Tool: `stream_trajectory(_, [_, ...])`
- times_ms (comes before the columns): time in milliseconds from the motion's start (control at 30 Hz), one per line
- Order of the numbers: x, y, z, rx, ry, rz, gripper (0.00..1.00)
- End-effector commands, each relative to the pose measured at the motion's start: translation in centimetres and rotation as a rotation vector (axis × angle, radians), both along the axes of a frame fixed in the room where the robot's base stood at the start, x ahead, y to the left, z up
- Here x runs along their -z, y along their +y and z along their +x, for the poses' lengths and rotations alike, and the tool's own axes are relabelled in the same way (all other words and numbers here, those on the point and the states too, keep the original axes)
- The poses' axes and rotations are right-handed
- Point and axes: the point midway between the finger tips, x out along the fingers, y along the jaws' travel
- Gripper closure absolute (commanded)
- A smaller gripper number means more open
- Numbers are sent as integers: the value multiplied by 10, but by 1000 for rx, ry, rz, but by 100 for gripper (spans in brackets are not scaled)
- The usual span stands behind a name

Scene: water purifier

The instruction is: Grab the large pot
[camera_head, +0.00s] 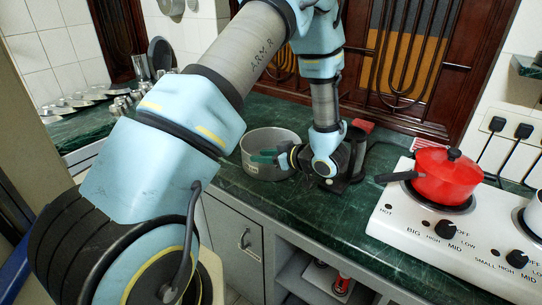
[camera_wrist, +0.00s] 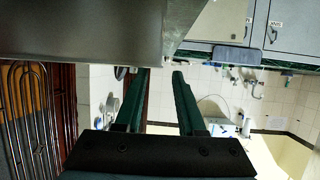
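A wide grey metal pot (camera_head: 254,171), the larger of the two pots in plain view, stands on the dark green counter. My gripper (camera_head: 264,157) is at its right side, with its green fingers pointing left across the pot's opening in the head view. In the wrist view, my gripper (camera_wrist: 160,75) shows two dark green fingers with a gap between them, so it is open. A large grey metal surface (camera_wrist: 85,35), apparently the pot, fills the upper left there, close to the fingertips. I cannot tell whether they touch it.
A red lidded pot (camera_head: 447,178) with a black handle sits on the white stove (camera_head: 410,225) at right. A dark stand with a red top (camera_head: 354,165) is just right of my gripper. The green counter (camera_head: 300,210) is clear in front.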

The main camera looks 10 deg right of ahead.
Motion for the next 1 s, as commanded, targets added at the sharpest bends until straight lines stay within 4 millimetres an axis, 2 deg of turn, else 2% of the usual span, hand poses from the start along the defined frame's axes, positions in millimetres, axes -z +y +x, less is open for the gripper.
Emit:
stream_trajectory(167, [2, 8, 10, -2, 1, -1, 61])
stream_trajectory(467, [17, 29, 40, -1, 0, 0, 61])
stream_trajectory(767, [22, 31, 44, 1, -1, -1, 61])
stream_trajectory(1000, [21, 31, 44, 1, -1, -1, 87])
